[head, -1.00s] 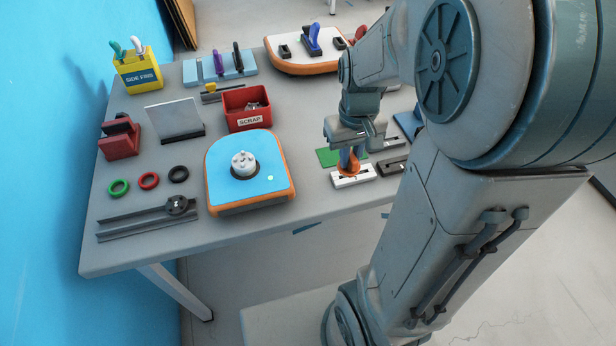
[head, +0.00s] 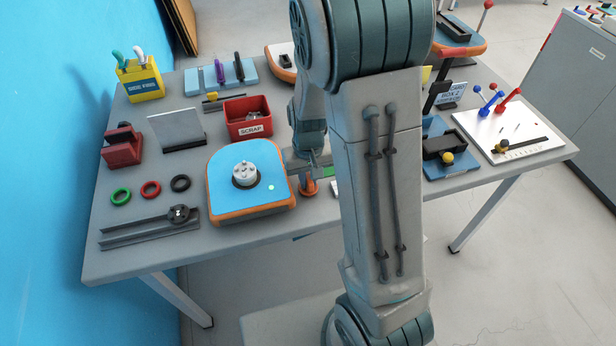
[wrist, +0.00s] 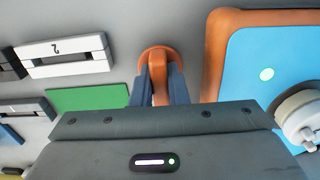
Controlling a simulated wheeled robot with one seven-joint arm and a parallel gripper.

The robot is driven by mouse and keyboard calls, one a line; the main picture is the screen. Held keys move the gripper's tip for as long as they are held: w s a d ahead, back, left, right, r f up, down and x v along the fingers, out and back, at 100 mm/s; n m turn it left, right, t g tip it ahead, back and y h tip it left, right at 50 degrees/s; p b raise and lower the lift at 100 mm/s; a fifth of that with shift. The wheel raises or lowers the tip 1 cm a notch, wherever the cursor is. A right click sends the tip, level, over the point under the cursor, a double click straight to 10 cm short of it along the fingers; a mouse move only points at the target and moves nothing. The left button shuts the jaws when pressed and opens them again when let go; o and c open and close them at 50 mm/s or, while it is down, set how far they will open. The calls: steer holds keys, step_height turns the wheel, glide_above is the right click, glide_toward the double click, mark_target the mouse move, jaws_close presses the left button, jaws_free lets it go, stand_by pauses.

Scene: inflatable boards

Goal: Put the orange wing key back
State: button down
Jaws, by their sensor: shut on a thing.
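The orange wing key (head: 309,188) is held in my gripper (head: 308,178), just right of the blue and orange board (head: 222,195) in the head view. In the wrist view the key (wrist: 158,62) sits between the two fingers (wrist: 160,88), its round orange end pointing away from the palm. I cannot tell whether it touches the table. A white slotted block marked 2 (wrist: 60,68) lies left of the key in the wrist view, with its slot empty. The board carries a white valve (head: 244,173), partly seen in the wrist view (wrist: 302,115).
A green card (wrist: 92,98) and a grey block marked 1 (wrist: 28,108) lie near the white block. A red scrap bin (head: 248,118) stands behind the board. Coloured rings (head: 150,189) and rails (head: 150,228) are at left. My arm hides the table's middle right.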

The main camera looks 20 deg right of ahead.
mark_target(309, 178)
steer(key=shift+f, duration=0.2)
steer(key=c, duration=1.4)
jaws_free()
steer(key=shift+r, duration=0.15)
step_height(309, 178, up, 12)
steer(key=s+r+t, duration=0.1)
steer(key=s+r, duration=0.2)
steer(key=s, duration=0.4)
steer(key=s+r+t, duration=0.2)
steer(key=s+r, duration=0.1)
steer(key=s, duration=0.4)
steer(key=shift+s, duration=0.2)
